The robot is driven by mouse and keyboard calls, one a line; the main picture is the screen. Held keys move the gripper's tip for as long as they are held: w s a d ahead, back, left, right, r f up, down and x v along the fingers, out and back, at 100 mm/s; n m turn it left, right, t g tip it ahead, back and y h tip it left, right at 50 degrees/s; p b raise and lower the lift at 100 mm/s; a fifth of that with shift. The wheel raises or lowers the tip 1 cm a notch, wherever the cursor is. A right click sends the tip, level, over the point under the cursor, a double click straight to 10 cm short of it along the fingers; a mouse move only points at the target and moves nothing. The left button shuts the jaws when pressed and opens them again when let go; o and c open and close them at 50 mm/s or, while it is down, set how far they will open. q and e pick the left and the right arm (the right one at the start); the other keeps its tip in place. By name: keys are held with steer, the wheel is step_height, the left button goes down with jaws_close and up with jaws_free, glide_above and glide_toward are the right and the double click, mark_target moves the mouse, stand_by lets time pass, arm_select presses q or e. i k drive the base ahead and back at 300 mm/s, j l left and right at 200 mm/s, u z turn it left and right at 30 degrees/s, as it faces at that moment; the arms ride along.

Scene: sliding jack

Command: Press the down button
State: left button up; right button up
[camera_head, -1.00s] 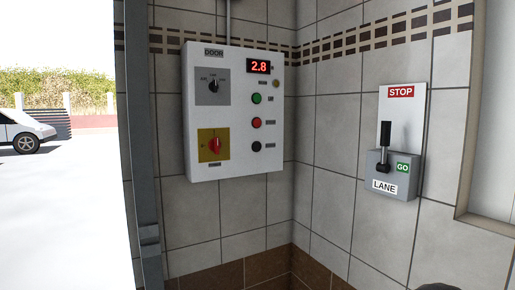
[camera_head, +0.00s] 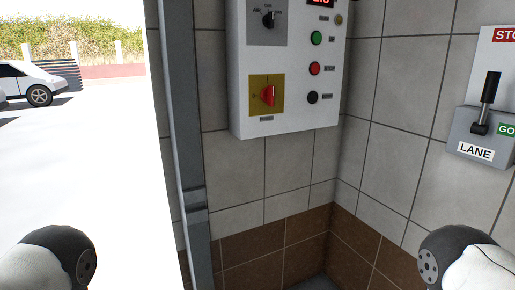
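A white door control panel (camera_head: 240,60) hangs on the tiled wall at the upper middle. Its right side carries a column of round buttons: a green button (camera_head: 316,38), a red button (camera_head: 314,68) below it and a black button (camera_head: 313,97) at the bottom. The small labels beside the buttons are too blurred to read surely; the black one is lowest, where a down button would fit. Nothing touches the buttons. Neither of my grippers shows; only parts of my arms show at the bottom left and bottom right corners, well apart from the panel.
The panel also has a selector knob (camera_head: 268,19) and a red rotary switch (camera_head: 268,95) on a yellow plate. A lane lever box (camera_head: 482,137) is on the right wall. A grey door post (camera_head: 186,150) stands left of the panel. Outside, a white car (camera_head: 32,82) is parked.

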mark_target(313, 98)
steer(key=i+z, duration=0.2)
steer(key=i, duration=1.2)
